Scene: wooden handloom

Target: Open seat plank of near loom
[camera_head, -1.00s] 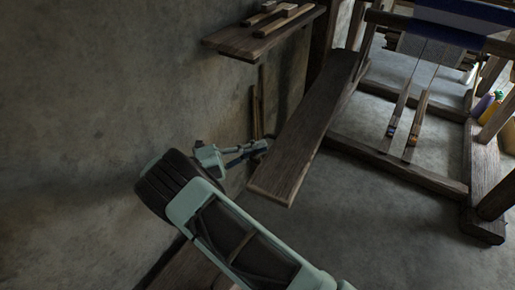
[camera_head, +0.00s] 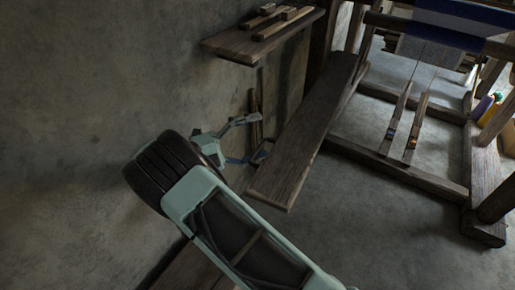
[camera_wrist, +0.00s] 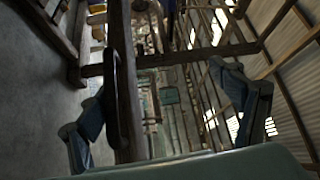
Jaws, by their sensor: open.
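The seat plank (camera_head: 308,130) of the near loom is a long, dark wooden board. It runs from the loom frame toward me, and its near end sticks out freely. My gripper (camera_head: 257,134) is open just left of the plank's near part, with its fingers spread. The lower finger is close to the plank's left edge; I cannot tell whether it touches. In the wrist view my gripper (camera_wrist: 163,68) shows wide apart, with a dark upright wooden piece (camera_wrist: 125,80), probably the plank edge-on, between the fingers and nearer the left one.
A wall shelf (camera_head: 262,38) with wooden pieces on it is above my gripper. The grey wall (camera_head: 90,80) is close on the left. Thin sticks (camera_head: 255,108) lean there. The loom frame (camera_head: 400,172) stands to the right. Floor (camera_head: 350,235) is clear in front of it.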

